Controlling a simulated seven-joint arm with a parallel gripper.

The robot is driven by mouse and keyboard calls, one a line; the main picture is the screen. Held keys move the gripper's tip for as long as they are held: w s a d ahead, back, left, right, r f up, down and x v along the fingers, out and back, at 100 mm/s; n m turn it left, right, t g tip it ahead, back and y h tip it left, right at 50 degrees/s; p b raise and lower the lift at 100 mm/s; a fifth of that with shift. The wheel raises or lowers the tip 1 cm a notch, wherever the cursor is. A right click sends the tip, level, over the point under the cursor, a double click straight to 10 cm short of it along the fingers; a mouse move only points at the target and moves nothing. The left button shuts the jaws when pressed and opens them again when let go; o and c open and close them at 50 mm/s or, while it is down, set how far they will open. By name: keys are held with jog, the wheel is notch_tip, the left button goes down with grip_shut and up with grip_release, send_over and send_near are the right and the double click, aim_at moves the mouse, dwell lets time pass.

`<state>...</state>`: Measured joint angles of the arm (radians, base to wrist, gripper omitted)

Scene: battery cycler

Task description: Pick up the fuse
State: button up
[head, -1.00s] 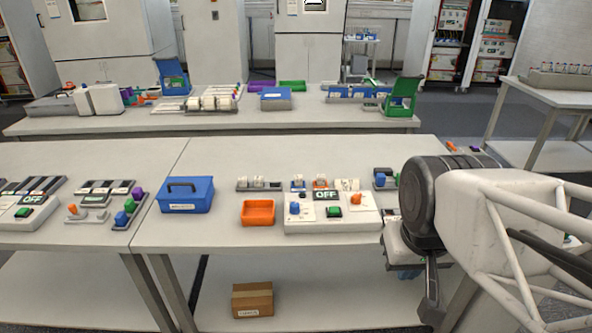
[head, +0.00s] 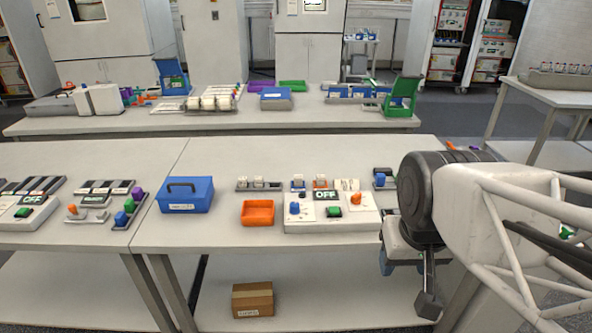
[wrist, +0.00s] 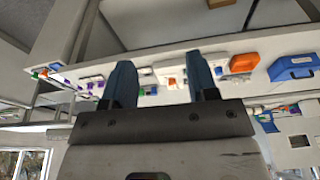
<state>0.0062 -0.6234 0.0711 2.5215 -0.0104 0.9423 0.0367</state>
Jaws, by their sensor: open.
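My gripper (head: 387,262) is at the right front edge of the middle table in the head view, partly hidden by my own arm. In the wrist view its two blue fingers (wrist: 163,76) are apart, with nothing held between them. I cannot make out for certain which small part is the fuse. Small white parts sit in a grey rack (head: 258,185) and in blue and orange holders (head: 309,183) behind the control box (head: 332,213), which reads OFF. These parts are to the left of my gripper and apart from it.
An orange tray (head: 258,213) and a blue box with a handle (head: 185,195) stand left of the control box. A small blue-topped unit (head: 381,179) is close to my arm. A cardboard box (head: 252,300) lies on the lower shelf. The table's front strip is bare.

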jog(key=w+a+r+m, duration=0.25)
jog(key=w+m, duration=0.25)
jog(key=w, duration=1.1)
jog(key=m+g, duration=0.3)
jog(key=m, duration=0.9)
send_over(297, 176)
jog(key=f, duration=1.6)
jog(key=shift+s+d+f, duration=0.1)
jog(key=shift+s+f, duration=0.15)
jog(key=shift+s, duration=0.1)
jog(key=shift+w+f+m, duration=0.2)
jog(key=shift+m, duration=0.1)
jog(key=shift+f, duration=1.3)
jog(key=shift+f, duration=2.55)
